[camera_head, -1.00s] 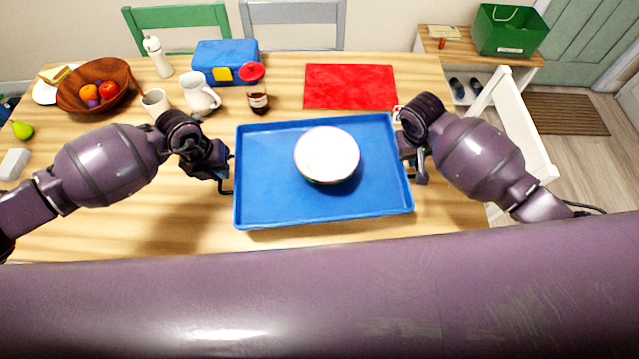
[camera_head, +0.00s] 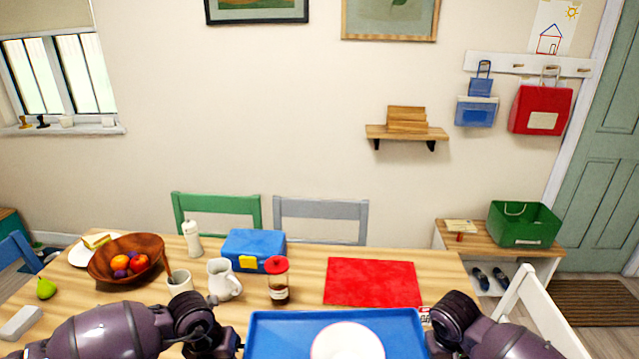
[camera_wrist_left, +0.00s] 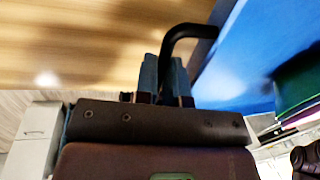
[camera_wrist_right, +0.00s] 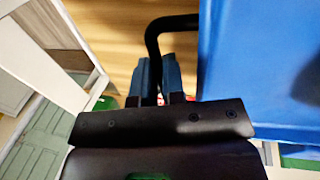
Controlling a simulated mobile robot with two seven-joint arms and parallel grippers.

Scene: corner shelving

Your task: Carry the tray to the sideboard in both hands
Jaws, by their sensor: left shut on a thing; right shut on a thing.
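The blue tray (camera_head: 290,325) is at the bottom of the head view, cut off by the frame edge, with a white round bowl (camera_head: 348,343) on it. My left gripper (camera_wrist_left: 165,75) is shut on the tray's black left handle (camera_wrist_left: 185,30). My right gripper (camera_wrist_right: 160,75) is shut on the black right handle (camera_wrist_right: 165,24). The tray also shows in the left wrist view (camera_wrist_left: 245,55) and the right wrist view (camera_wrist_right: 255,60). I cannot tell whether it touches the table. No piece of furniture is clearly a sideboard.
The wooden table (camera_head: 310,262) holds a fruit bowl (camera_head: 100,268), mugs, a jar (camera_head: 278,285), a blue box (camera_head: 254,248) and a red mat (camera_head: 372,282). Chairs stand behind it and a white chair (camera_head: 535,310) at right. A low bench (camera_head: 470,236) carries a green bin (camera_head: 523,225).

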